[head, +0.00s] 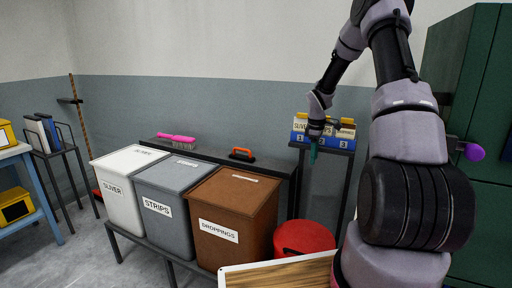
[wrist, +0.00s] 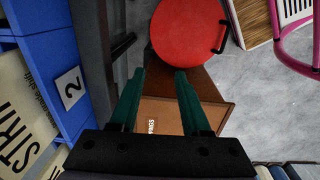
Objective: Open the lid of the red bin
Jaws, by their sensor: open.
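The red bin (head: 304,238) is round and stands on the floor to the right of the brown bin; its lower part is hidden in the head view. In the wrist view its round red lid (wrist: 183,38) lies flat and looks closed, with a dark bar handle (wrist: 224,37) at its right edge. My gripper (head: 313,154) has teal fingers and hangs above and behind the bin, in front of the numbered boxes. The wrist view shows its two fingers (wrist: 162,75) apart with nothing between them, clear of the lid and handle.
Bins labelled SLIVER (head: 118,190), STRIPS (head: 160,215) and DROPPINGS (head: 235,215) stand in a row at left. Numbered boxes (head: 325,138) sit on a stand close to my gripper. A wood-topped board (head: 280,275) is at the front; a green cabinet (head: 465,80) is at right.

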